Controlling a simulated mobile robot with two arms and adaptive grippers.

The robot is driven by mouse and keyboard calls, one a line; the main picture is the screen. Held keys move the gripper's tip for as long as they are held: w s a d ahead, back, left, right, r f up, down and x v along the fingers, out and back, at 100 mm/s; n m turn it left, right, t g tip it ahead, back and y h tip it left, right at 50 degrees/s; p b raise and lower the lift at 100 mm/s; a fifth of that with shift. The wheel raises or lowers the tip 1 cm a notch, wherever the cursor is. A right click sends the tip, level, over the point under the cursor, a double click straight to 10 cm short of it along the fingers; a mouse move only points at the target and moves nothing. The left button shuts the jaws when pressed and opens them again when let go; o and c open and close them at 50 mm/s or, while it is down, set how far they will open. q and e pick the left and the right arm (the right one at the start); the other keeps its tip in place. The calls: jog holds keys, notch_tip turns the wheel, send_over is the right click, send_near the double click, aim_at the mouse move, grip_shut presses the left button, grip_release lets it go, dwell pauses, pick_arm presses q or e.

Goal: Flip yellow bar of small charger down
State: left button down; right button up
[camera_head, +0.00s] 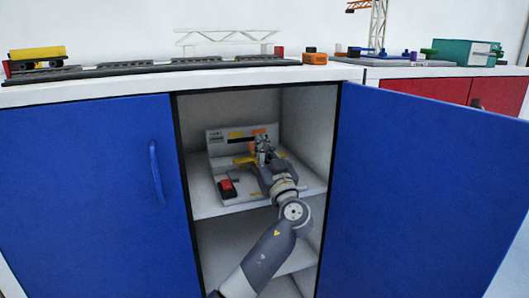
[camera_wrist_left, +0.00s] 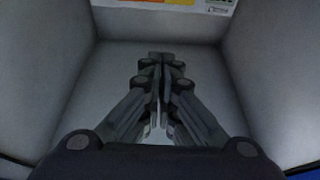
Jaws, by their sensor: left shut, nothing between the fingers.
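The small charger (camera_head: 213,143) is a light grey unit with an upright back panel and a flat base on the upper shelf inside the open cabinet. A yellow piece (camera_head: 244,160), seemingly part of its yellow bar, shows just left of my left gripper (camera_head: 262,146). My left gripper is shut and empty, in front of the charger's panel, hiding part of it. I cannot tell whether it touches the bar. In the left wrist view the closed fingers (camera_wrist_left: 161,62) point towards a panel strip with orange, yellow and green marks (camera_wrist_left: 165,3) at the top edge. My right gripper is out of view.
Cabinet side walls (camera_head: 305,130) stand close around the arm. The right blue door (camera_head: 420,190) is open; the left blue door (camera_head: 85,190) is shut.

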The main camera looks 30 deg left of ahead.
pick_arm(q)
jog(key=s+d+f, duration=0.4)
jog(key=d+f, duration=0.1)
jog(key=f, duration=0.1)
jog(key=shift+f, duration=0.25)
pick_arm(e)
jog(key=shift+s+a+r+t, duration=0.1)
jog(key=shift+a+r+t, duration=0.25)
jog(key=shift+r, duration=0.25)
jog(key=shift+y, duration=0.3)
